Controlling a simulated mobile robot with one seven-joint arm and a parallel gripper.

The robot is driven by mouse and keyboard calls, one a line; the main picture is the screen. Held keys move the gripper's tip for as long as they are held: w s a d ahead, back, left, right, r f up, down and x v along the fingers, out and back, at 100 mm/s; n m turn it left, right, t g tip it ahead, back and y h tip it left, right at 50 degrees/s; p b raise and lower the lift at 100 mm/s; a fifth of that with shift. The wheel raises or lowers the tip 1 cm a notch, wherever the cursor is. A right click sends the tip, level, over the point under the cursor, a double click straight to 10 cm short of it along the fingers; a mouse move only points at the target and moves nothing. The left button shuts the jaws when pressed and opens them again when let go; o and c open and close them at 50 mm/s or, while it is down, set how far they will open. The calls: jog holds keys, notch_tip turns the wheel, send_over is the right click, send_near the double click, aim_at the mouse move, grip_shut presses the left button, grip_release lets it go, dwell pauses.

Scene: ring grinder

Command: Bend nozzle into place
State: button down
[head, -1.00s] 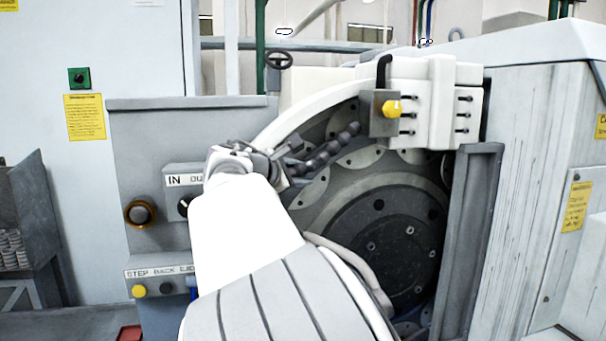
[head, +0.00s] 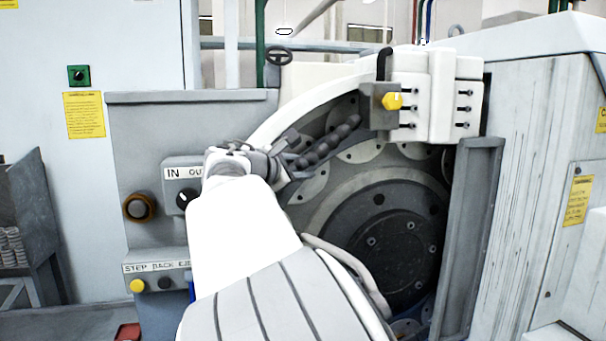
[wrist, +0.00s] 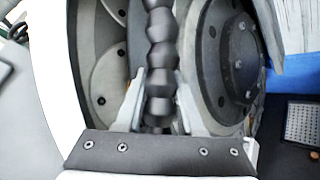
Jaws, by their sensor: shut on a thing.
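The nozzle (head: 328,143) is a dark grey segmented hose. In the head view it slants up to the right, in front of the grinder's round opening and below the white block. In the wrist view the nozzle (wrist: 161,55) runs up from between the fingers and out of the top edge. My gripper (wrist: 160,95) is shut on the nozzle near its lower visible part, one pale finger on each side. In the head view my gripper (head: 283,165) is partly hidden by my own arm, which also hides the nozzle's lower end.
The dark grinding wheel (head: 395,245) lies close behind the nozzle. The IN/OUT switch panel (head: 182,174) is left of my wrist. A grey upright guard (head: 470,235) borders the opening on the right.

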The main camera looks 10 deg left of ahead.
jog(key=n+t+b, duration=0.1)
jog(key=b, duration=0.3)
jog(key=d+f+n+t+h+b, duration=0.1)
jog(key=n+t+b, duration=0.1)
jog(key=b, duration=0.2)
jog(key=n+t+b, duration=0.1)
jog(key=n+b, duration=0.1)
jog(key=b, duration=0.2)
jog(key=shift+w+d+f+t, duration=0.15)
jog(key=shift+w+d+t, duration=0.15)
jog(key=shift+w+d, duration=0.1)
jog(key=shift+b, duration=0.4)
jog(key=c, duration=0.5)
grip_release()
